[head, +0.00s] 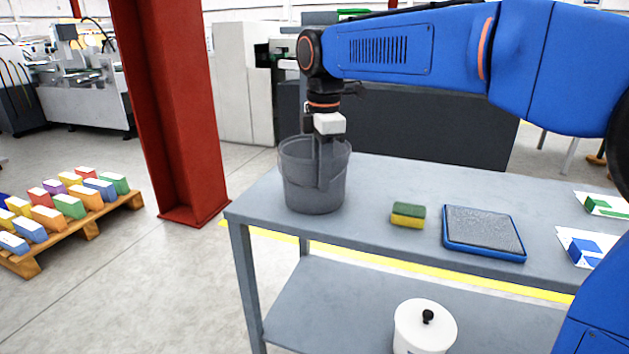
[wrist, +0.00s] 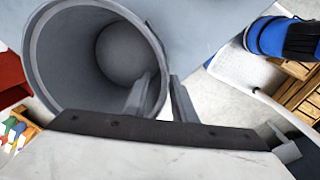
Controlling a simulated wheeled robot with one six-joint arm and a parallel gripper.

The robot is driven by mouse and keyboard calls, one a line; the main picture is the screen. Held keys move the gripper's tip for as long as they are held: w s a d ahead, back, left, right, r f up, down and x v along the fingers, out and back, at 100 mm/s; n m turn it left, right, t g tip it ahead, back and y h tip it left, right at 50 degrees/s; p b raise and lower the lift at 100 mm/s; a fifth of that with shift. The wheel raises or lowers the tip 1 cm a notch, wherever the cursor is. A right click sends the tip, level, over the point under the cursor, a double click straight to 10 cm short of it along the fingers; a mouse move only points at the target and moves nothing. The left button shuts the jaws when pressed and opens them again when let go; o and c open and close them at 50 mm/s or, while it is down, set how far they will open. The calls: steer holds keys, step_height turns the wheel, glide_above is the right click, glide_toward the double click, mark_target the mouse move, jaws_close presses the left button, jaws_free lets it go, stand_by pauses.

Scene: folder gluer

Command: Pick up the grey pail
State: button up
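My gripper (head: 325,170) points down over the pail's rim. In the wrist view my gripper (wrist: 162,92) straddles the pail wall, with one finger inside the pail and the other outside. Both fingers are close to the wall. Whether they press on it or leave a small gap cannot be made out.
On the grey table (head: 375,180), a green and yellow sponge (head: 408,216) and a blue-framed grey pad (head: 483,233) lie right of the pail. A white lidded pot (head: 424,328) is on the lower shelf. A red column (head: 170,110) stands left of the table.

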mark_target(322, 198)
steer(key=shift+w+d+f, duration=0.1)
steer(key=shift+w+f, duration=0.05)
steer(key=shift+f, duration=1)
steer(key=shift+w+f, duration=0.15)
steer(key=shift+f, duration=0.95)
jaws_close()
